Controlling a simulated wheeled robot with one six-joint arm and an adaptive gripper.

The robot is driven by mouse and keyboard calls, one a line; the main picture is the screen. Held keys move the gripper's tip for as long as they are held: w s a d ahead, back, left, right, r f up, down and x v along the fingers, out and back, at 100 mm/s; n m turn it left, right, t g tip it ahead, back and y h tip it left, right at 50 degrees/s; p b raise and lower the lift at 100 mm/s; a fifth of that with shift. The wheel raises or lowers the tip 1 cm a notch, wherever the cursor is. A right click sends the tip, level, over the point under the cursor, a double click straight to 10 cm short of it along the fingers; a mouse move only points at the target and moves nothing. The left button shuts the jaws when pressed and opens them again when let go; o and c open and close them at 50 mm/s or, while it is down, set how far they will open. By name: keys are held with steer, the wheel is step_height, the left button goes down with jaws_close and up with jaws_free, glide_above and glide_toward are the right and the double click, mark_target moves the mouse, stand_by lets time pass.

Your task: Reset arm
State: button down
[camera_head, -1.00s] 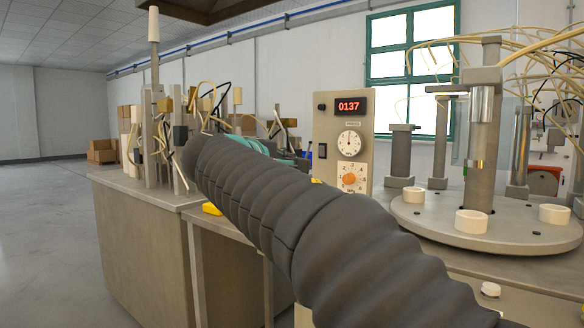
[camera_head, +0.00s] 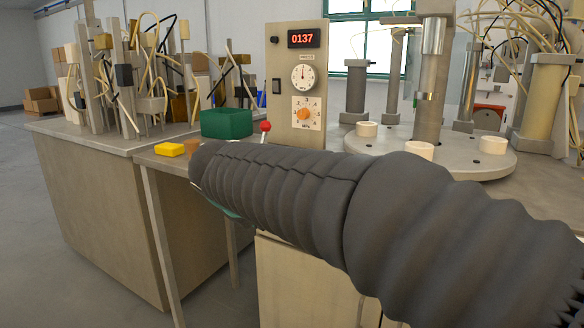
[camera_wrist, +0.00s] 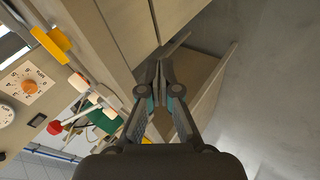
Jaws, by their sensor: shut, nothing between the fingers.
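My arm, in a dark ribbed sleeve, crosses the head view from the lower right toward the bench at the left. In that view its gripper end is mostly hidden behind the sleeve. In the wrist view my gripper (camera_wrist: 160,72) is shut, with its fingertips together and nothing between them. It is apart from the things around it, in front of the bench side and over the floor.
A yellow block (camera_head: 170,150) and a green bin (camera_head: 227,123) are on the bench by my arm. A control panel (camera_head: 296,80) reads 0137. A round turntable (camera_head: 470,165) with white sockets stands at right. Open floor (camera_wrist: 275,60) shows in the wrist view.

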steer(key=s+d+f+m+g+y, duration=0.1)
steer(key=s+d+f+m, duration=0.4)
steer(key=s+d, duration=0.6)
steer(key=s+d+f+m+g, duration=0.1)
steer(key=s+d+f+m, duration=0.5)
steer(key=s+d, duration=0.5)
steer(key=shift+s+d+f+g+y, duration=0.35)
steer(key=shift+s+f, duration=0.3)
steer(key=shift+s, duration=0.4)
